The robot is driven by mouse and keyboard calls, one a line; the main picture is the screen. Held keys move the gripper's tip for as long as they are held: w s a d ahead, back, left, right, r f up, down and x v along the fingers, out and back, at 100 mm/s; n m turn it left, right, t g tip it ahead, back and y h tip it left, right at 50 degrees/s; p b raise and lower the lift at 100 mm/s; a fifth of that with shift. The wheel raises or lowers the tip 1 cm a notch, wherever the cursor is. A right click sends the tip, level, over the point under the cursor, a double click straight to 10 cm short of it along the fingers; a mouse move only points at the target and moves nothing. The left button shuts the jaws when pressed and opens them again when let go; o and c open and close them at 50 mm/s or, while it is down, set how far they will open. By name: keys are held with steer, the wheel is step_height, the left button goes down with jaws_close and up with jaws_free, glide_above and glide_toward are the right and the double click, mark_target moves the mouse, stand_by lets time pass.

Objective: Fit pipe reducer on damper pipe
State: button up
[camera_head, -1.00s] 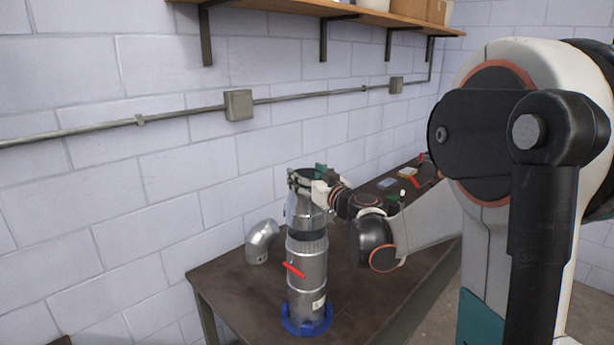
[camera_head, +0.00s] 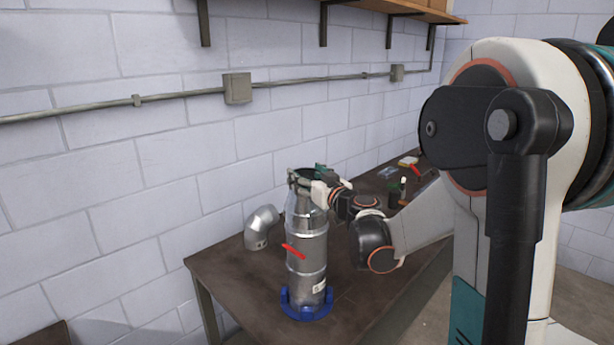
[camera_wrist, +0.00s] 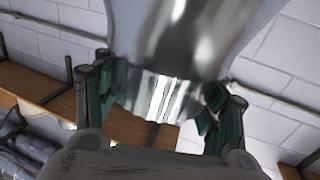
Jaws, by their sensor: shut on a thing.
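The damper pipe (camera_head: 306,270), a silver cylinder with a red handle (camera_head: 293,251), stands upright in a blue holder (camera_head: 306,309) on the table. The pipe reducer (camera_head: 302,222), silver and narrower at its top, is upright on the damper pipe's top end, with no dark gap showing between them. My gripper (camera_head: 307,180) is shut on the reducer's narrow upper end. In the wrist view, the green fingers of my gripper (camera_wrist: 164,98) clasp the narrow end from both sides, and the shiny reducer (camera_wrist: 190,42) widens away from them. The joint itself is hidden in the wrist view.
A silver elbow pipe (camera_head: 261,228) lies on the brown table (camera_head: 235,280), left of the damper pipe. Small items, including a red-tipped tool (camera_head: 415,170), lie at the far end. A conduit with a grey box (camera_head: 237,88) and a shelf (camera_head: 420,10) are on the wall.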

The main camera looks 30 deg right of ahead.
stand_by(0.4)
steer(key=o, duration=1.6)
steer(key=shift+o, duration=0.2)
steer(key=shift+s, duration=0.1)
steer(key=s, duration=1.1)
steer(key=shift+s+d, duration=0.25)
steer(key=shift+s, duration=0.15)
